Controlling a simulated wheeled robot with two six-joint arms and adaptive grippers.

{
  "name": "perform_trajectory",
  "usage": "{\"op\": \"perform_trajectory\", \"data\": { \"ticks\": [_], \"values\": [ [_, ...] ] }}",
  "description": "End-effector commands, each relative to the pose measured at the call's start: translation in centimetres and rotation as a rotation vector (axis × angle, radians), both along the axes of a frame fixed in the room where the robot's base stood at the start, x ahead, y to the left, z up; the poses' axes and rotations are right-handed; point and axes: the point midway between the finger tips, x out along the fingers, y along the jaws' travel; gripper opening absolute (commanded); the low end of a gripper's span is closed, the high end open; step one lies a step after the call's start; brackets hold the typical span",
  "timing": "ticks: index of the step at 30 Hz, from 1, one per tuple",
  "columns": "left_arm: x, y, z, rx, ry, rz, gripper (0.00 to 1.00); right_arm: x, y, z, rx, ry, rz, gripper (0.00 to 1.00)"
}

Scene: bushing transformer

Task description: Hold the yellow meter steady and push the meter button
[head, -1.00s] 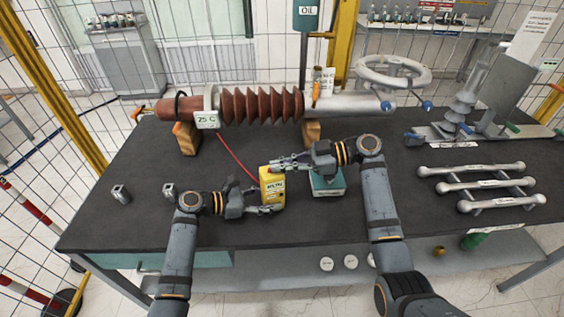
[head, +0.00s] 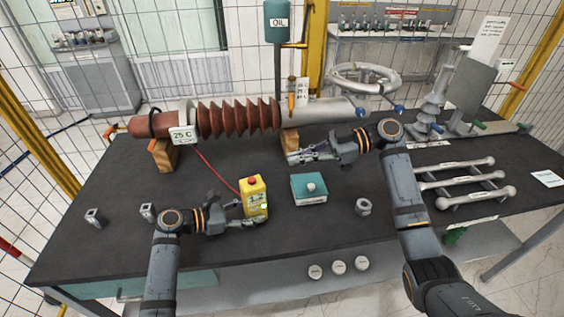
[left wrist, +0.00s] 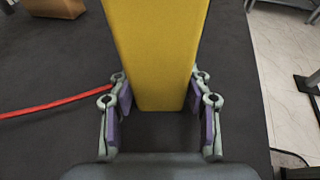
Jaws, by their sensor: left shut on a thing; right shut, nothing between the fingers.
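The yellow meter (head: 254,197) stands upright on the dark table, with a red button (head: 252,181) on its top and a small display on its front. My left gripper (head: 250,214) is shut on the meter's lower part. In the left wrist view the yellow body (left wrist: 155,55) sits between both finger pads. My right gripper (head: 298,155) is shut and empty. It is behind and to the right of the meter, apart from it, near the bushing's right wooden support (head: 289,139).
A red cable (head: 215,170) runs from the bushing (head: 238,119) to the meter. A teal box (head: 309,189) with a pale knob stands right of the meter. A metal nut (head: 363,206) and a rack of bars (head: 465,187) lie farther right.

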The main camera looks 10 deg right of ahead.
Motion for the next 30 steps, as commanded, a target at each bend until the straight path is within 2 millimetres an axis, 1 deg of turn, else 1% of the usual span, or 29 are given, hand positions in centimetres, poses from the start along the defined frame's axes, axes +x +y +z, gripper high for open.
{"op": "perform_trajectory", "data": {
  "ticks": [3, 13, 14, 19, 20, 28, 30],
  "values": [
    [-0.02, 0.05, -0.11, 0.002, 0.002, 0.000, 0.31, -0.02, -0.46, 0.14, 0.001, 0.000, 0.000, 0.00],
    [-0.02, 0.07, -0.12, 0.003, 0.002, 0.000, 0.31, -0.02, -0.45, 0.16, 0.001, -0.001, 0.000, 0.00],
    [-0.02, 0.07, -0.13, 0.003, 0.002, 0.000, 0.50, -0.02, -0.45, 0.16, 0.001, -0.001, 0.000, 0.00],
    [-0.01, 0.06, -0.11, 0.003, 0.002, 0.000, 0.73, -0.02, -0.44, 0.16, 0.001, -0.001, 0.000, 0.00],
    [-0.01, 0.05, -0.10, 0.003, 0.002, 0.000, 0.75, -0.02, -0.44, 0.16, 0.001, -0.001, 0.000, 0.00],
    [0.00, 0.07, -0.04, 0.002, 0.000, 0.001, 0.75, -0.02, -0.43, 0.17, 0.001, -0.001, 0.000, 0.00],
    [-0.08, 0.40, 0.03, 0.002, 0.000, 0.001, 0.75, -0.02, -0.44, 0.16, 0.001, -0.001, 0.000, 0.00]
  ]
}}
